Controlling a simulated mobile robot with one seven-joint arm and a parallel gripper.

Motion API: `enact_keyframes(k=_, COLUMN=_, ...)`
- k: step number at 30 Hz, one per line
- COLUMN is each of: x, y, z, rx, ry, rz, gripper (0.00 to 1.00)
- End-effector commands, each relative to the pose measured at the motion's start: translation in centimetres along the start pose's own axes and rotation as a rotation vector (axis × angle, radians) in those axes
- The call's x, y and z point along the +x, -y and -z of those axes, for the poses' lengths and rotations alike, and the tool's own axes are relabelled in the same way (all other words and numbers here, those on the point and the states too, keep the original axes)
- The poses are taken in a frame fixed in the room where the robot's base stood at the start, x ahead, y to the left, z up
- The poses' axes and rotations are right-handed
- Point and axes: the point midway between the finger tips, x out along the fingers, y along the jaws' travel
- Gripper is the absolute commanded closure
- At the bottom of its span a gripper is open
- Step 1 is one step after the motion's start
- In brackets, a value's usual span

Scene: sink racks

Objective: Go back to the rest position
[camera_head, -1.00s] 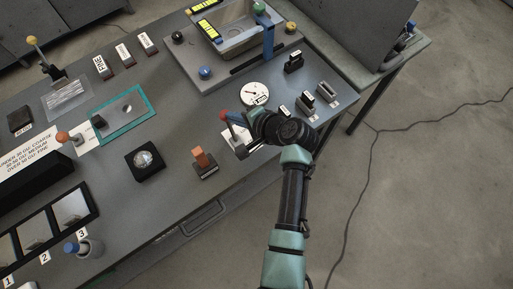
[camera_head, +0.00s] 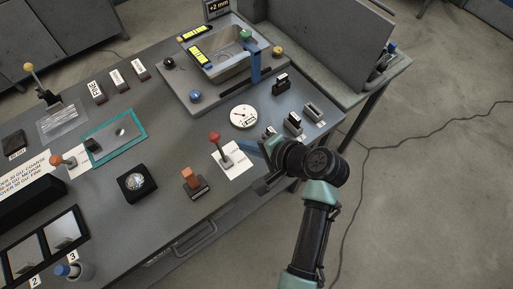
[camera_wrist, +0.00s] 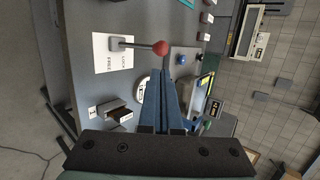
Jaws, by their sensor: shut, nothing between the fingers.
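My gripper (camera_head: 246,146) is over the right front part of the grey workbench (camera_head: 190,120), its blue fingers pointing left. In the wrist view its fingers (camera_wrist: 163,82) are together with nothing between them. A red-knobbed lever (camera_head: 214,138) stands on a white card (camera_head: 238,163) just left of the fingers. In the wrist view the red knob (camera_wrist: 160,47) is beyond the fingertips and apart from them. My wrist partly hides the small black holders at the bench's right edge.
A round dial (camera_head: 243,117) and black labelled holders (camera_head: 281,84) are behind the gripper. An orange block switch (camera_head: 192,181) and a black box with a clear dome (camera_head: 136,183) are left. A sink-like tray (camera_head: 230,62) stands at the back. Open floor (camera_head: 430,200) lies right.

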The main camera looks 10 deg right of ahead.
Motion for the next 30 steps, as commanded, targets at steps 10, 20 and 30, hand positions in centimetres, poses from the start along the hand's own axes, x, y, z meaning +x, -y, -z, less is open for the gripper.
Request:
enact_keyframes(k=10, x=-3.0, y=-0.1, z=0.0, rx=0.002, ry=0.001, rz=0.000, gripper=1.00)
enact_keyframes(k=20, x=-5.7, y=9.8, z=3.8, rx=-0.360, ry=-0.279, rz=0.055, gripper=1.00)
enact_keyframes(k=30, x=-18.6, y=32.1, z=1.4, rx=-1.015, ry=-0.932, rz=0.276, gripper=1.00)
